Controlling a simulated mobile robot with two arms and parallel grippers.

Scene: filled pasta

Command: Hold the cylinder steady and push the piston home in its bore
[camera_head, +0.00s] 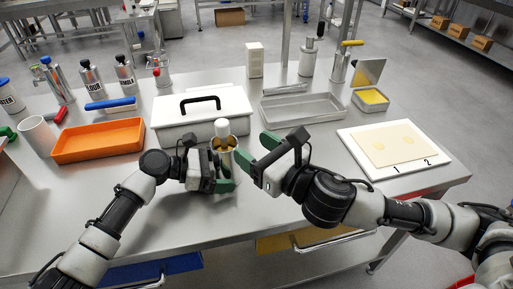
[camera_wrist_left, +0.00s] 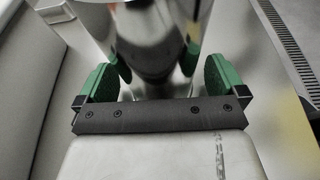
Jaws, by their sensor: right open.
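The metal cylinder (camera_head: 232,147) stands upright on the steel table near the middle. It shows large and shiny in the left wrist view (camera_wrist_left: 152,40). My left gripper (camera_head: 225,172) has its green fingers on either side of it; in the left wrist view the fingers (camera_wrist_left: 158,80) press against its wall. How deep the piston sits is hidden. My right gripper (camera_head: 257,151) is open and empty, just right of the cylinder, its fingers pointing toward it.
A white lidded box (camera_head: 203,106) with a black handle stands just behind. An orange tray (camera_head: 99,141) is at left, a steel tray (camera_head: 303,108) behind right. A white board (camera_head: 394,152) with a dough sheet lies at right. Bare table lies in front of the cylinder.

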